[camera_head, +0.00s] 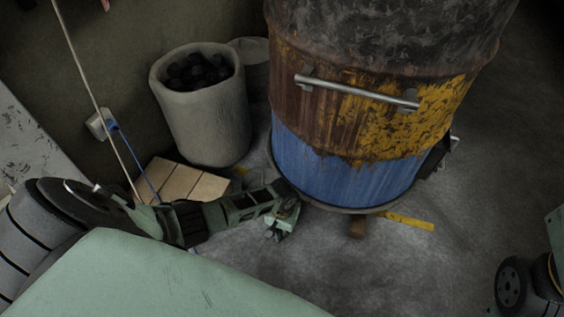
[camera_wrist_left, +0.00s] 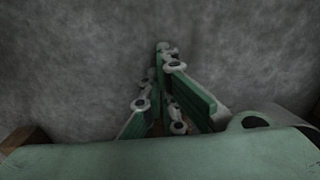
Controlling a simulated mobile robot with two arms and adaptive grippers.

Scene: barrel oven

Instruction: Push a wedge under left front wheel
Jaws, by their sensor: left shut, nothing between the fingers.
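The rusty barrel oven (camera_head: 345,140), blue at its lower end with a metal handle, stands upright on the floor. A small brown block (camera_head: 357,228) shows below its front rim; whether it is a wheel or a wedge I cannot tell. A flat yellow piece (camera_head: 408,221) lies low at the rim to the right of it. My left gripper (camera_head: 279,223) is low at the barrel's lower left edge, left of the brown block. In the left wrist view the gripper (camera_wrist_left: 170,85) is shut and empty, with grey floor around it. The left front wheel is not clearly visible.
A grey bin (camera_head: 208,120) with dark lumps stands behind left. In the left wrist view a brown object (camera_wrist_left: 25,137) shows at lower left.

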